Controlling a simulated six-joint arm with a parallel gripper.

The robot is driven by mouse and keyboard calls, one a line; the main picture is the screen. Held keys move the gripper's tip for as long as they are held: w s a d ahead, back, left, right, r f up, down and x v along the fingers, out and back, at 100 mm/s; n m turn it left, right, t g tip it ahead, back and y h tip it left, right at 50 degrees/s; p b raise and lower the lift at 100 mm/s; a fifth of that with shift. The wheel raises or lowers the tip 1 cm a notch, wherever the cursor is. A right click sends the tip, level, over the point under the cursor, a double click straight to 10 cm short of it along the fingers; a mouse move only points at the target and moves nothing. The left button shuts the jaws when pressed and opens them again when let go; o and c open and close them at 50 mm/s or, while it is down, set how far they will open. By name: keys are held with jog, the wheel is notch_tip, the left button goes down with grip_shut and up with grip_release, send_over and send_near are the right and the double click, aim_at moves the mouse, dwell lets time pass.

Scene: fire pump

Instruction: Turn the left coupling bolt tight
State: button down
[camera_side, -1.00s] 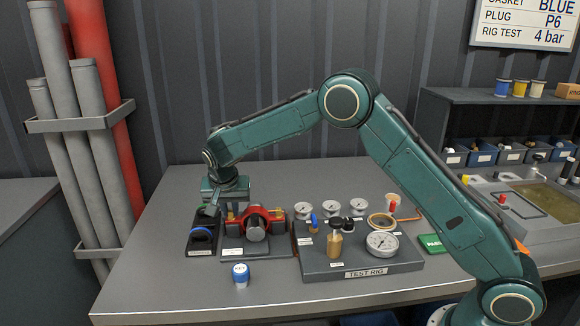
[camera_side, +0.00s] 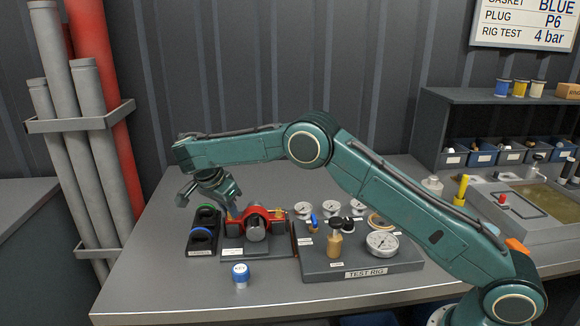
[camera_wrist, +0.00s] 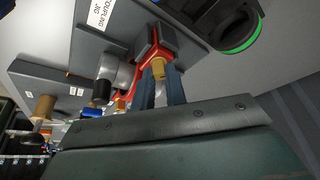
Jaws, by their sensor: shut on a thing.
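The red coupling (camera_side: 254,217) sits in its dark jig on the bench, clamped around a grey cylinder (camera_side: 256,232). My gripper (camera_side: 232,210) reaches in tilted from the upper left at the coupling's left end. In the wrist view its two dark fingers (camera_wrist: 163,92) are shut on the brass left coupling bolt (camera_wrist: 159,68), which stands out of the red ear. In the side view the left bolt is mostly hidden by the fingers. The right bolt (camera_side: 280,213) shows brass at the coupling's other end, with nothing on it.
Left of the jig is a dark holder with a green ring (camera_side: 206,212) and a blue ring (camera_side: 201,234). A blue-and-white jar (camera_side: 240,274) stands in front. The test rig (camera_side: 362,262), with gauges and a brass plug, is close on the right.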

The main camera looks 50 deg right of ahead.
jog(key=shift+m, duration=0.6)
dwell(0.4)
jog(key=c, duration=1.4)
grip_release()
jog(key=shift+c, duration=0.2)
jog(key=shift+n, duration=0.6)
